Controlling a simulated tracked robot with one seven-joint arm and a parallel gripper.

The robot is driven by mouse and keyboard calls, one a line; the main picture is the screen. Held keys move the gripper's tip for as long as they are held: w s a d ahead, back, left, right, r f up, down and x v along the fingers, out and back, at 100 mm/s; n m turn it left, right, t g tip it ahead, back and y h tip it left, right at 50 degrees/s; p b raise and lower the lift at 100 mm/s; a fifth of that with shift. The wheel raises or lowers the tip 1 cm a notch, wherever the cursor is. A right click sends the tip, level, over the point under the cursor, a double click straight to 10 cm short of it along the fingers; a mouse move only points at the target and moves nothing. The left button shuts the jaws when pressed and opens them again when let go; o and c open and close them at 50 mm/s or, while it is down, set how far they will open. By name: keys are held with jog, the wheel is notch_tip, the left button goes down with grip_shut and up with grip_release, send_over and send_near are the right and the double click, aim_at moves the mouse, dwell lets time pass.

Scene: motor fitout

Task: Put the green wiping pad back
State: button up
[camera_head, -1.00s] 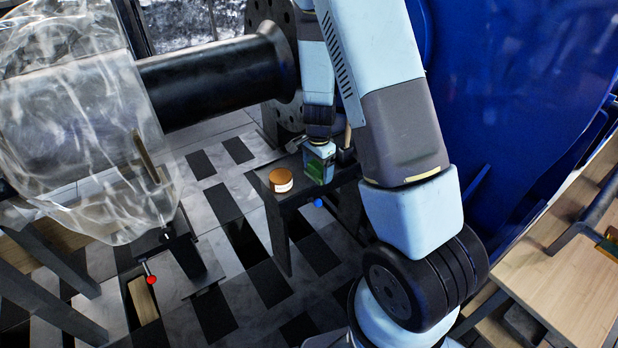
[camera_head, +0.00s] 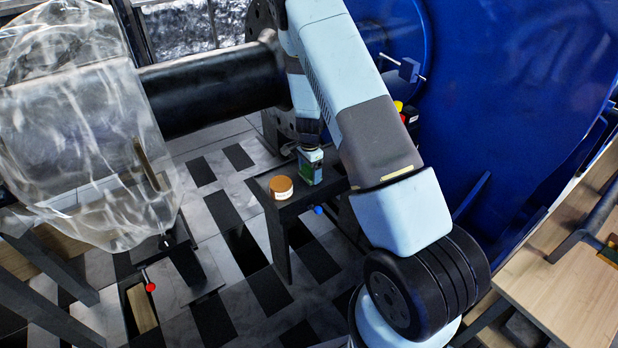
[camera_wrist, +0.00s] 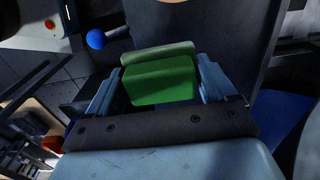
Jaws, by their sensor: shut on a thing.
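The green wiping pad (camera_wrist: 160,82) is between the two pale blue fingers of my gripper (camera_wrist: 157,88) in the wrist view. A paler green strip shows along its far edge. In the head view my gripper (camera_head: 310,168) points down over the small dark table (camera_head: 262,185), with the green of the pad (camera_head: 309,175) showing at its tip. My gripper is shut on the pad. I cannot tell whether the pad touches the tabletop.
A round jar with an orange-brown lid (camera_head: 281,186) stands on the table left of my gripper. A blue knob (camera_head: 318,210) sits at the table's front. A black shaft (camera_head: 215,80) runs behind, and a large blue housing (camera_head: 520,90) rises at right.

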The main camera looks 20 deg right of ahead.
aim_at(309, 177)
jog(key=shift+w+f, duration=0.5)
jog(key=shift+f, duration=0.1)
jog(key=shift+w+f, duration=0.1)
jog(key=shift+f, duration=1.45)
jog(key=o, duration=0.9)
jog(key=shift+f, duration=0.1)
